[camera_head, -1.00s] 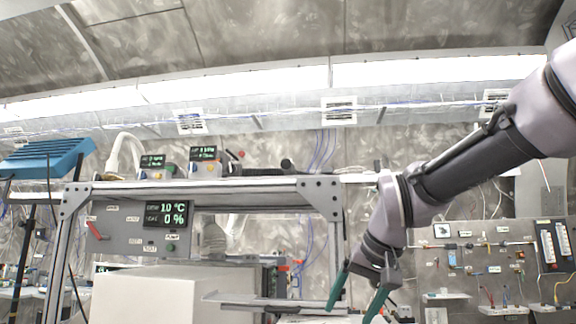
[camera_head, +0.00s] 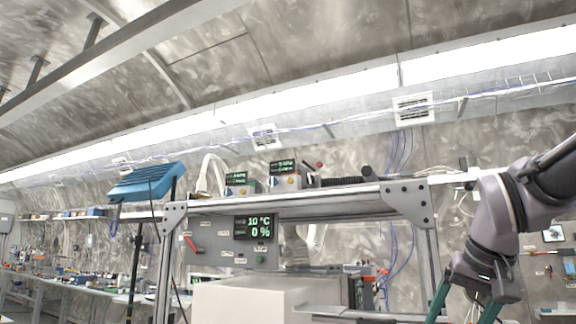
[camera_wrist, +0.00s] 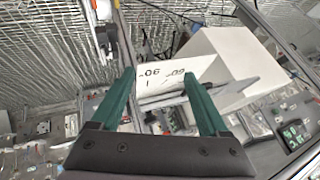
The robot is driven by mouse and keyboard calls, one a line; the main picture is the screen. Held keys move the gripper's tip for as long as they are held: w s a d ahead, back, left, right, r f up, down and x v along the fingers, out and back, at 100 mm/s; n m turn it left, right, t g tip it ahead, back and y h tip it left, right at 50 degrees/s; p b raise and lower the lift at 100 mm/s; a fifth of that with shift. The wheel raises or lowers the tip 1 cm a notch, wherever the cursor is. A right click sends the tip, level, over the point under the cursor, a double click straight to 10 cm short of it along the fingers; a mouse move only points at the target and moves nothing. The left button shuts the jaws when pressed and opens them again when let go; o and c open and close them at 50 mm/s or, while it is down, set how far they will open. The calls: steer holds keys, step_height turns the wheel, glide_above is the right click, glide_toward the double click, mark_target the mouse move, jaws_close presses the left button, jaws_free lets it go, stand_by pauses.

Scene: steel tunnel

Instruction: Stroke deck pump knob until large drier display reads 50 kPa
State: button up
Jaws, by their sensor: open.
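My gripper (camera_head: 460,308) is at the lower right of the head view, its green fingers apart and empty. It hangs right of the shelf frame and below the shelf top. On the shelf top stand two small units with green displays, a left one (camera_head: 236,178) and a right one (camera_head: 282,167); their readings are too small to tell. A dark cylinder with a rounded black end (camera_head: 367,171) lies right of them; I cannot tell whether it is the pump knob. In the wrist view my gripper (camera_wrist: 158,72) is open before a white card with dark upside-down marks (camera_wrist: 172,80).
A panel display (camera_head: 254,227) under the shelf reads 10 °C and 0 %. A red lever (camera_head: 190,243) is left of it. A white box (camera_head: 240,300) stands below. The shelf's right post (camera_head: 433,240) is close to my arm. A blue device (camera_head: 146,182) stands left.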

steer(key=shift+c, duration=0.3)
